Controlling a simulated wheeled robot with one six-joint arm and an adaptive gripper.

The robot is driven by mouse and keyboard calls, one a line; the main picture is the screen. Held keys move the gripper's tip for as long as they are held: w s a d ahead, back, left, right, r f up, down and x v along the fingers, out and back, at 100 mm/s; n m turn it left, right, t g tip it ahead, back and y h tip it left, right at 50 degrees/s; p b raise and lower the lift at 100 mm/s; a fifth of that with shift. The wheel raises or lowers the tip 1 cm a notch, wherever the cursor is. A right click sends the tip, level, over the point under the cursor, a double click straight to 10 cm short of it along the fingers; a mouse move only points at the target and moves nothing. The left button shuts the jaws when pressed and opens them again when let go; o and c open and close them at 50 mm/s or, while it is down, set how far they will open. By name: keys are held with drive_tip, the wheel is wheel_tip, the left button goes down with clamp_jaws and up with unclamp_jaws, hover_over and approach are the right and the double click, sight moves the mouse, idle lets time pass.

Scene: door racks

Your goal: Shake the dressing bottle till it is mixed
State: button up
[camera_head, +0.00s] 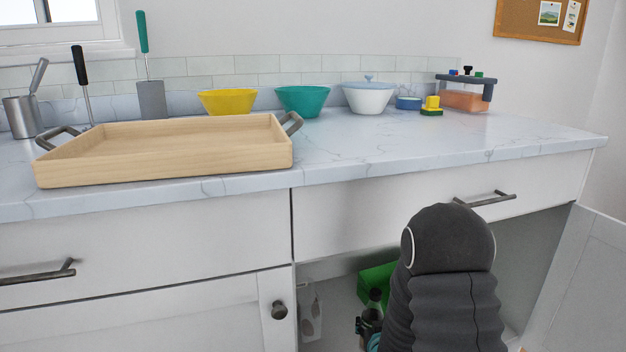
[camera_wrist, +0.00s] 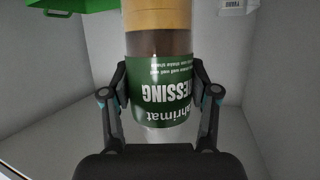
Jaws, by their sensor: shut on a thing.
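In the wrist view the dressing bottle (camera_wrist: 160,85) stands between the fingers of my gripper (camera_wrist: 161,100). The fingers are shut on it at its green label, which reads upside down. A yellow-tan layer shows above a dark brown layer in the bottle, as two separate bands. In the head view the dark bottle neck (camera_head: 374,300) shows low in the open cabinet beneath the counter, and my arm hides most of the gripper. I cannot tell whether the bottle touches the cabinet floor.
A green box (camera_head: 377,278) is behind the bottle in the cabinet, and a white item (camera_head: 311,312) is at its left. The cabinet walls are close around my gripper. The counter (camera_head: 400,142) above holds a wooden tray (camera_head: 165,170), bowls and a container; its middle right is clear.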

sight(374, 316)
wheel_tip(374, 316, up, 3)
drive_tip(key=shift+r, duration=0.1)
wheel_tip(374, 316, down, 6)
drive_tip(key=shift+f, duration=0.2)
